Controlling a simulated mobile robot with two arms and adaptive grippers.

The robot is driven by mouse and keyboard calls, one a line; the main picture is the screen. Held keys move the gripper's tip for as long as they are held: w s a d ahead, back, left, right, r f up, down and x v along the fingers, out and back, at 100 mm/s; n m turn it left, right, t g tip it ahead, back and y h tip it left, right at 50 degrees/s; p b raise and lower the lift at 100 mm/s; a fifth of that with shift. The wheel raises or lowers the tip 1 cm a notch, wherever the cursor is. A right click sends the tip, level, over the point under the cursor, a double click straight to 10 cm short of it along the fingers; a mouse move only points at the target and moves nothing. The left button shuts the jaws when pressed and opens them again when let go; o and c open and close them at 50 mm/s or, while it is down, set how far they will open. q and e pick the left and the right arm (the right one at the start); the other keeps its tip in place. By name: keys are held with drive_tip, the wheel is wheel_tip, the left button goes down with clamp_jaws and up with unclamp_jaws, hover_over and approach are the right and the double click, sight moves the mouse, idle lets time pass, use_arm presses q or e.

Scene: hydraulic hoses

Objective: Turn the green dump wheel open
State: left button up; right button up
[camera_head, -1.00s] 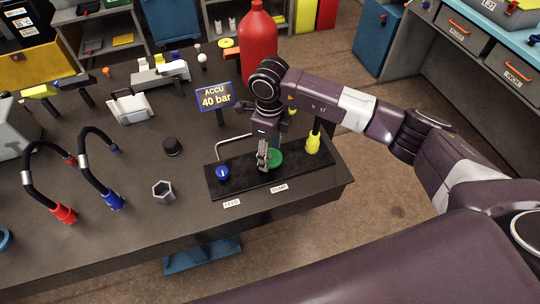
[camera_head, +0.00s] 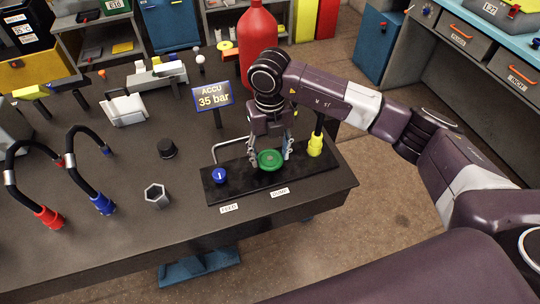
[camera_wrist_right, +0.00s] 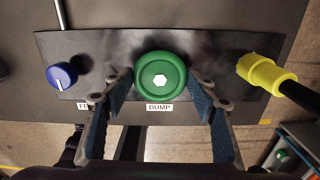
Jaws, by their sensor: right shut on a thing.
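The green dump wheel (camera_head: 269,159) sits on a black panel (camera_head: 318,182) at the table's right end, above a label reading DUMP. My left gripper is not in view.
A blue knob (camera_head: 220,175) is left of the wheel and a yellow hose fitting (camera_head: 315,146) is right of it. A bent metal rod (camera_head: 228,149) and a red cylinder (camera_head: 257,45) stand behind. Two hoses with red and blue ends (camera_head: 103,204) are at the left.

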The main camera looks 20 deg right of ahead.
sight(270, 158)
drive_tip(key=shift+r+m, duration=0.1)
drive_tip(key=shift+m, duration=0.5)
drive_tip(key=shift+w, duration=0.1)
drive_tip(key=o, duration=1.2)
drive_tip(key=shift+c, duration=0.2)
wheel_tip(270, 158, up, 12)
